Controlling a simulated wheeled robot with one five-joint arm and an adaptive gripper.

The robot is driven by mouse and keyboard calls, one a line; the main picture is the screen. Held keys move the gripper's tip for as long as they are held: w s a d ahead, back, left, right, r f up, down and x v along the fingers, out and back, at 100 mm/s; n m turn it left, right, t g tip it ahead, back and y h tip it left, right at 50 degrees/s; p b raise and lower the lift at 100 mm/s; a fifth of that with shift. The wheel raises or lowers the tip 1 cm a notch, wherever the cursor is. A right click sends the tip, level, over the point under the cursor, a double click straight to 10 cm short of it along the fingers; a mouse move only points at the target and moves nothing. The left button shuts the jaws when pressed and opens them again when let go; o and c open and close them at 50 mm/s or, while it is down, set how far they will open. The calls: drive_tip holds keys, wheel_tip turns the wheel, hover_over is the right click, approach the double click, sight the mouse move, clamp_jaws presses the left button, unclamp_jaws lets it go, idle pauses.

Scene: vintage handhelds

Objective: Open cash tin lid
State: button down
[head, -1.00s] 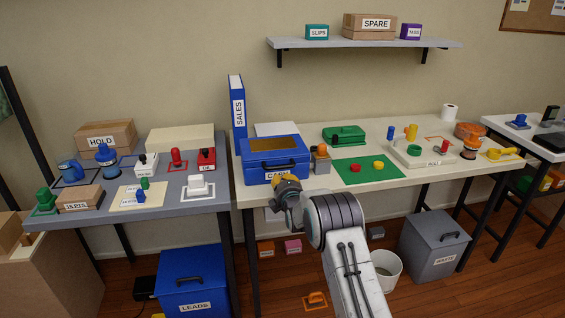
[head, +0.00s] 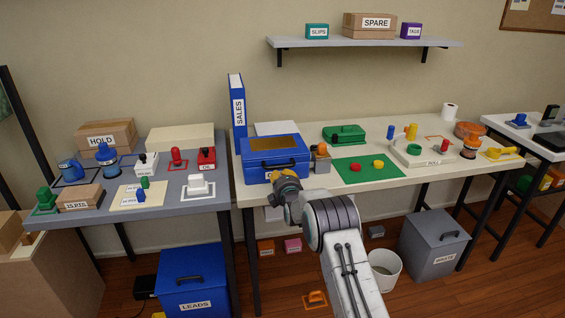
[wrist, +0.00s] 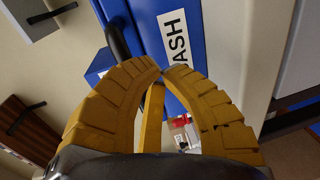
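The blue cash tin (head: 254,162) stands on the cream table, its lid (head: 262,146) down. The lid has a brown panel on top, and a dark handle shows at the front. My gripper (head: 285,176) is in front of the tin and covers part of its white label. In the wrist view the tin's blue front and label (wrist: 172,36) are just beyond my yellow fingers (wrist: 166,69). The fingertips nearly meet, with nothing seen held between them. The black handle (wrist: 117,38) passes left of the fingertips; I cannot tell whether they touch the tin.
A blue SALES binder (head: 237,110) stands behind the tin at left. An orange-topped object (head: 321,157) stands close at its right, beside a green mat (head: 350,179). A green case (head: 344,134) is farther back. The grey table (head: 215,197) is at left.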

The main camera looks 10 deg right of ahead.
drive_tip(key=shift+w+r, duration=0.1)
drive_tip(key=shift+r, duration=2)
drive_tip(key=shift+w+r+p, duration=0.25)
drive_tip(key=shift+r, duration=0.75)
drive_tip(key=shift+w+r+p, duration=0.2)
drive_tip(key=shift+r, duration=0.8)
drive_tip(key=shift+w+r+p, duration=0.3)
drive_tip(key=shift+r, duration=0.35)
drive_tip(key=shift+w+r+p, duration=0.3)
drive_tip(key=shift+r+p, duration=0.05)
drive_tip(key=shift+r, duration=0.25)
drive_tip(key=shift+w+r+p, duration=0.3)
drive_tip(key=shift+r, duration=0.35)
